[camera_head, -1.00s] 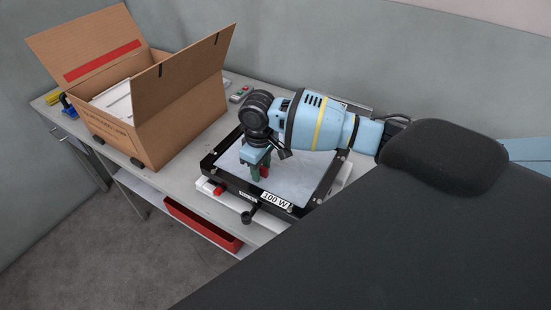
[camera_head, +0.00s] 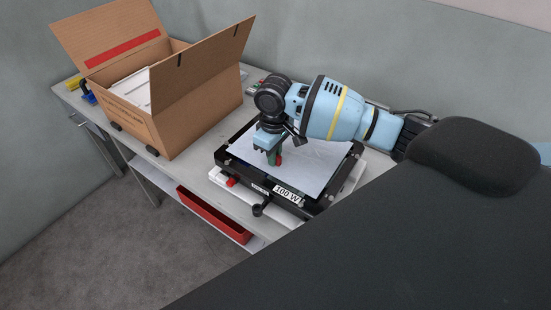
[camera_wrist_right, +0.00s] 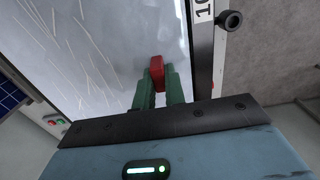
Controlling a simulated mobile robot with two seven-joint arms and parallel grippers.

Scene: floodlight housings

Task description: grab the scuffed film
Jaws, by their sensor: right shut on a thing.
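The scuffed film (camera_head: 316,168) is a pale sheet over the face of the black-framed floodlight housing (camera_head: 238,176), which carries a "100 W" label. In the right wrist view the film (camera_wrist_right: 85,55) shows many pale scratches. My right gripper (camera_head: 274,158) points down over the film near the frame's front-left side. Its green fingers (camera_wrist_right: 158,88) are shut on a small red tab (camera_wrist_right: 157,72), apparently the film's pull tab. I cannot tell whether any film edge is lifted. My left gripper is not in view.
An open cardboard box (camera_head: 180,125) with white contents stands left of the housing on the grey bench (camera_head: 190,170). A red tray (camera_head: 213,214) sits on the shelf below. A dark lever knob (camera_head: 258,210) juts from the white fixture's front. A large dark surface fills the lower right.

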